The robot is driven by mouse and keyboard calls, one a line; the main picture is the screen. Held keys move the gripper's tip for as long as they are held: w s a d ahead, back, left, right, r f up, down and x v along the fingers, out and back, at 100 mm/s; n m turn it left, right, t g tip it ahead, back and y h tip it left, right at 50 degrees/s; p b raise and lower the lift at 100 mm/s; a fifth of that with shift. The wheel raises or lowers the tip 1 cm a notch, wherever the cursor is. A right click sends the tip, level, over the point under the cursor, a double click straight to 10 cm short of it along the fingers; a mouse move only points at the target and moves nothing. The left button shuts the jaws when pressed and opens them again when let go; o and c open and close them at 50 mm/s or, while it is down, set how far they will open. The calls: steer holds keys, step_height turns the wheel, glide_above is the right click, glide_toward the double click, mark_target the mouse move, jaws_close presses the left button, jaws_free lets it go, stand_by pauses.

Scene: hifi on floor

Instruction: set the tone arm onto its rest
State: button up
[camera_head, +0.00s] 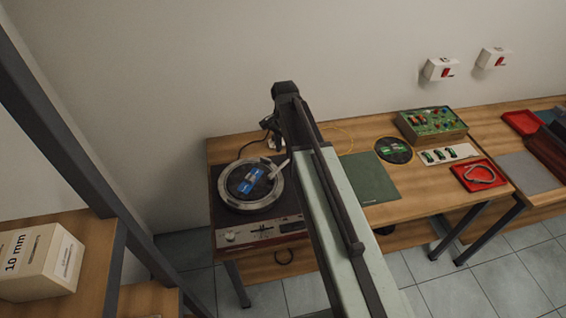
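The turntable (229,222) stands at the left end of the wooden bench, with a round silver-rimmed platter (240,208). A black record with a blue label (250,180) lies on the platter. A short pale bar that looks like the tone arm (279,169) slants over the platter's right upper edge. Its far end is hidden behind my arm, and I cannot make out the rest. My gripper (269,130) hangs small and dark at the end of my arm, above and behind the turntable in the picture. Whether its fingers are open or shut is not clear.
Right of my arm lie a dark green mat (370,178), another record (393,150), a green circuit board (432,124) and a red tray (480,175). A shelf post (75,140) and a 10 mm box (38,262) stand at the left. My arm crosses the bench's middle.

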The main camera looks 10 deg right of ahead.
mark_target(284, 163)
step_height(284, 163, down, 6)
steer(key=b, duration=0.4)
steer(key=shift+b, duration=0.35)
steer(key=shift+r, duration=0.1)
jaws_close()
stand_by(0.6)
